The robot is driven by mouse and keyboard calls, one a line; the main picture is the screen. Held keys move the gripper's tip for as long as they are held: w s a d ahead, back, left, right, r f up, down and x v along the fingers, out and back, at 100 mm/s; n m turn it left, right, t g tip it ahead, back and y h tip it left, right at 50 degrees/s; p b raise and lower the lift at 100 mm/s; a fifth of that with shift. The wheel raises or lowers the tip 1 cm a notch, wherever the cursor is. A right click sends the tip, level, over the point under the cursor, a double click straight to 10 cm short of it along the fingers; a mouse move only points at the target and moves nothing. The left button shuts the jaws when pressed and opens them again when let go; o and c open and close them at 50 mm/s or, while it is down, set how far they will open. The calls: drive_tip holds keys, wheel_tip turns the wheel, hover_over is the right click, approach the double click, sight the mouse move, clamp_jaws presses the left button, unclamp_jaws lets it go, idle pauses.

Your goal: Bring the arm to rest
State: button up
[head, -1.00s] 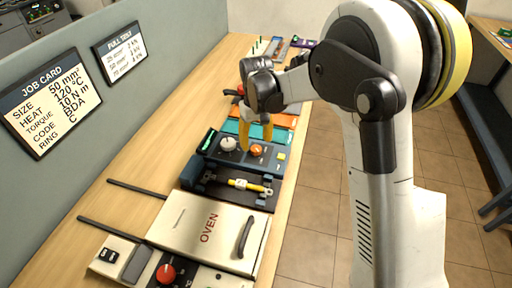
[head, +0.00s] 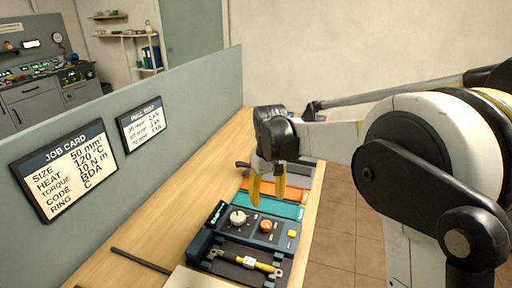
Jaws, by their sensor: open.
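My gripper (head: 267,190) hangs over the bench in the head view, its yellow fingers pointing down. The fingers are apart and nothing shows between them. It is above the far part of a dark device (head: 259,229) with a white knob and an orange knob, near a teal strip (head: 285,204). My arm reaches in from the right. How far the fingertips are above the bench is hard to tell.
A yellow and white rod (head: 248,263) lies in a black fixture in front of the knobs. The job card (head: 62,170) and pull test card (head: 141,123) hang on the grey partition (head: 200,90) at left. Bare floor (head: 345,225) lies right of the bench.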

drive_tip(key=s+d+r+m+t, duration=0.1)
drive_tip(key=s+d+r+t, duration=0.1)
drive_tip(key=s+d+r, duration=0.4)
drive_tip(key=s+d+m+t, duration=0.1)
drive_tip(key=s+d+t, duration=0.1)
drive_tip(key=s, duration=0.7)
drive_tip(key=s+d+m+t, duration=0.2)
drive_tip(key=s+d+t, duration=0.1)
drive_tip(key=s, duration=0.6)
drive_tip(key=shift+s+d+f, duration=0.15)
drive_tip(key=shift+s+d, duration=0.15)
drive_tip(key=shift+d, duration=0.35)
